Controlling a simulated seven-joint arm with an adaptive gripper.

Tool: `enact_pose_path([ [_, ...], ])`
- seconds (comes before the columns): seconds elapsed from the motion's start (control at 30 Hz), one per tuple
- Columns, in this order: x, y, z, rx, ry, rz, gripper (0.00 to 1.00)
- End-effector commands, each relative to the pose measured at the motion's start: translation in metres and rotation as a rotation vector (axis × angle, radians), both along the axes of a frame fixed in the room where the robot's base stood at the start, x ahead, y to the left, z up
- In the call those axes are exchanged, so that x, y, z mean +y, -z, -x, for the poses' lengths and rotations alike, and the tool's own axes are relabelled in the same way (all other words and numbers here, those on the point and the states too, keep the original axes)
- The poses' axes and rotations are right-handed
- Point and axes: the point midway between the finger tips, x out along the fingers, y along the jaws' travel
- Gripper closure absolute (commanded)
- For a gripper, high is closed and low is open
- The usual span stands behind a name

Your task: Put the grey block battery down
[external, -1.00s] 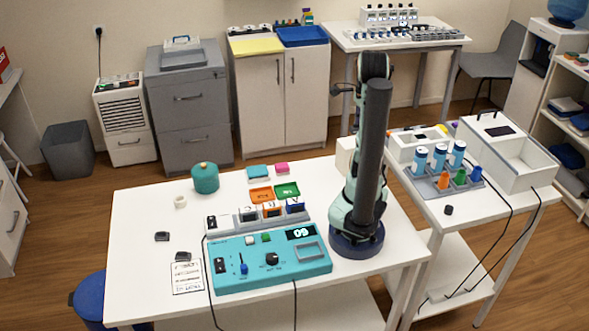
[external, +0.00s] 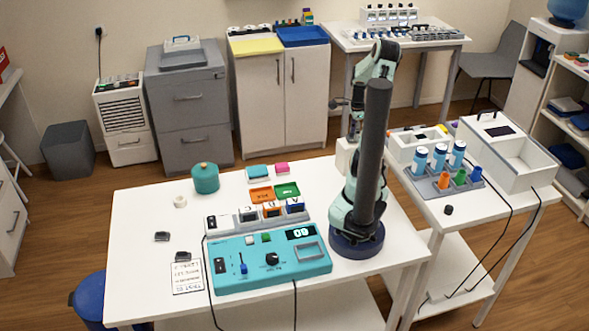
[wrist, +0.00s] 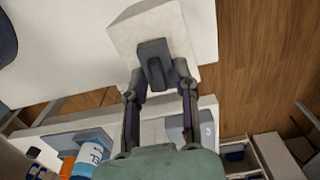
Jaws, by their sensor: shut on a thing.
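The grey block battery (wrist: 153,62) is between the fingertips of my gripper (wrist: 158,75) in the wrist view. My gripper is shut on it. The block shows over the top of a white box (wrist: 147,24); I cannot tell whether it touches the box. In the external view the white box (external: 345,155) stands at the far right edge of the main table, beside my arm. My gripper (external: 352,134) hangs just above or behind this box there. The block cannot be made out in the external view.
The main table (external: 140,215) holds a teal console (external: 268,265), a green pot (external: 205,178) and small trays. Its left side has free room. A side table on the right carries a grey rack (external: 440,184) of cans and bottles and an open white case (external: 508,160).

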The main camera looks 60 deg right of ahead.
Motion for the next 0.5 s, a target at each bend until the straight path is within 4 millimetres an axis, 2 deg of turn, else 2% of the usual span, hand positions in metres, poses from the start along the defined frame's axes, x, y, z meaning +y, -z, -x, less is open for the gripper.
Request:
enact_pose_path([
  [0.07, 0.0006, 0.0057, 0.0001, 0.0, 0.0, -0.001, 1.0],
  [0.43, 0.0003, 0.0092, 0.0001, -0.001, 0.0, 0.001, 1.0],
  [0.47, 0.0002, 0.0088, 0.0001, 0.0, 0.0, 0.001, 0.64],
  [0.5, 0.0002, 0.0087, 0.0001, 0.0, 0.0, 0.001, 0.51],
])
